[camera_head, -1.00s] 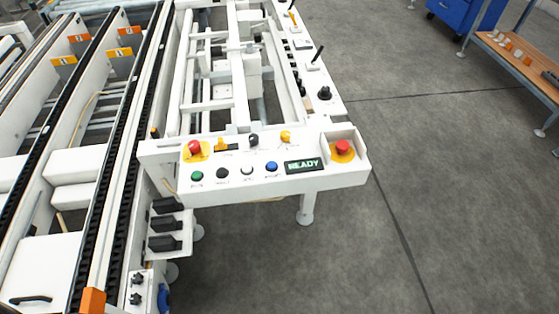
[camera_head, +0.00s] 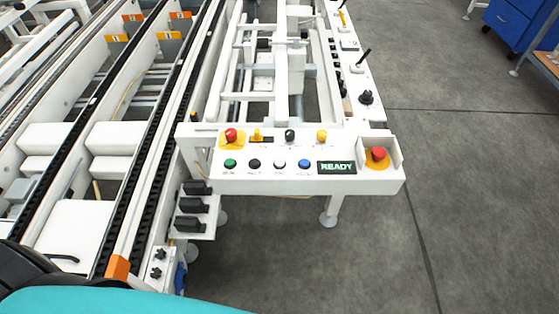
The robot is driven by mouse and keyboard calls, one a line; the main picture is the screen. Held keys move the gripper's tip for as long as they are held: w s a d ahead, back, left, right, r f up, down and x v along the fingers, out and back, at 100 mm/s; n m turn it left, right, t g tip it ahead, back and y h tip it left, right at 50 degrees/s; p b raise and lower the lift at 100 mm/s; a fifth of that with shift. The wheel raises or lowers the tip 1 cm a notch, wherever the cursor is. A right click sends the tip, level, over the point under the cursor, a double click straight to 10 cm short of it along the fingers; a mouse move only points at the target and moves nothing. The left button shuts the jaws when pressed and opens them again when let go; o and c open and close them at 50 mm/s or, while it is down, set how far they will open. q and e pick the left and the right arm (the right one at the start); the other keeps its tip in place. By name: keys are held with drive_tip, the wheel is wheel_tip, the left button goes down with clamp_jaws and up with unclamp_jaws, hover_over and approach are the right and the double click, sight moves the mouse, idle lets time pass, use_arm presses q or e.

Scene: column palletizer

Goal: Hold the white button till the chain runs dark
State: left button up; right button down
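The white button (camera_head: 279,164) sits in the lower row of the white control panel (camera_head: 230,183), between a black button (camera_head: 254,163) and a blue button (camera_head: 304,165). A green button (camera_head: 230,163) is at the row's left end. A small display (camera_head: 337,168) to the right reads READY. The chain (camera_head: 133,182) is a black strip along the conveyor rail left of the panel. Nothing touches the white button. Neither gripper shows; a teal and black part of me is at the bottom left.
Red emergency buttons stand at the panel's upper left (camera_head: 231,134) and right end (camera_head: 378,154). Yellow and black knobs sit between them. Black levers (camera_head: 191,205) project below the panel's left side. Open grey floor (camera_head: 480,190) lies to the right, with a blue cabinet (camera_head: 512,22) at the back.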

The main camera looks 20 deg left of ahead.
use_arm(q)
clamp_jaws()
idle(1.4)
